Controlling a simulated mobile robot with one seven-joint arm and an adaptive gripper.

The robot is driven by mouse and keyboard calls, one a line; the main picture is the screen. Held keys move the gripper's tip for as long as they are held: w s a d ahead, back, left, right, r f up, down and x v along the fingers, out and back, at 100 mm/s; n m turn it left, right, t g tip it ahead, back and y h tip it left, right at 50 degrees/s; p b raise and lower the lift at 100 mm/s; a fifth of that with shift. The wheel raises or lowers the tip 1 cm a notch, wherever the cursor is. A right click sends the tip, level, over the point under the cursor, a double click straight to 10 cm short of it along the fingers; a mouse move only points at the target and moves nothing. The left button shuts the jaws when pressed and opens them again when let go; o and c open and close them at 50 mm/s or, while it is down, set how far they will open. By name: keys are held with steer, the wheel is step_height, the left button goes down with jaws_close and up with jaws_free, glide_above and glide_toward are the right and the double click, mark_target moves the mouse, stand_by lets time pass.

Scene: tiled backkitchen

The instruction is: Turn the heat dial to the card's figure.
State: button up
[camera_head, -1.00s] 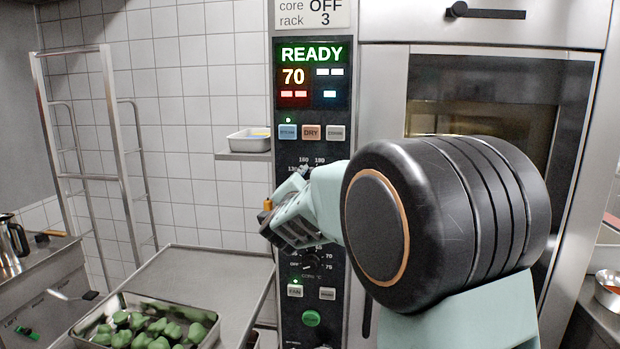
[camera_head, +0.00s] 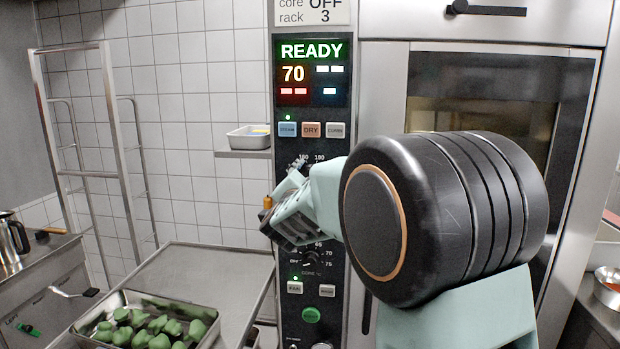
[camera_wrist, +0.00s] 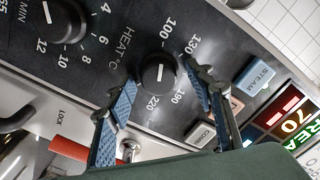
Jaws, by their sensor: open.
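The heat dial (camera_wrist: 158,73) is a round black knob with a white pointer line. In the wrist view its line points up, roughly toward the printed 100; the exact reading is unclear. My gripper (camera_wrist: 164,82) is open, its blue-padded fingers on either side of the dial, with visible gaps. I cannot tell how deep they reach. In the head view my gripper (camera_head: 290,218) is in front of the oven's control panel, and my arm hides the dial. The white card (camera_head: 312,12) is cut off at the top; only "core OFF" and "rack 3" show.
The oven display (camera_head: 312,73) reads READY and 70. The minute dial (camera_wrist: 64,18) is beside the heat dial. A core dial (camera_head: 311,261) and buttons are below my gripper. A red-orange bar (camera_wrist: 70,149) is near one finger. A tray of green pieces (camera_head: 150,322) stands lower left.

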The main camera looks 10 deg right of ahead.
steer(key=v, duration=1.2)
